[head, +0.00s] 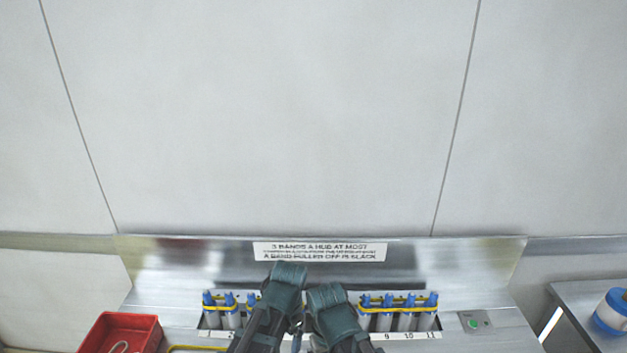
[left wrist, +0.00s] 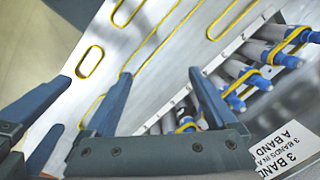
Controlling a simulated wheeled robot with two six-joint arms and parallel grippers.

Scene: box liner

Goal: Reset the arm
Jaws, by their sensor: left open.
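My left gripper (head: 287,288) and my right gripper (head: 333,303) are side by side at the bottom middle of the head view, over the metal bench; their fingertips are hidden there. In the left wrist view my left gripper (left wrist: 157,75) has its two fingers wide apart with nothing between them. The fingers of my right gripper (left wrist: 57,115) show at the left edge of that view, apart and empty.
Blue-tipped posts (head: 405,318) with yellow bands stand on both sides of my grippers. Loose yellow bands (left wrist: 90,61) lie on the bench. A red tray (head: 150,342) is at left, a green button (head: 473,323) at right. A sign (head: 320,252) is behind.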

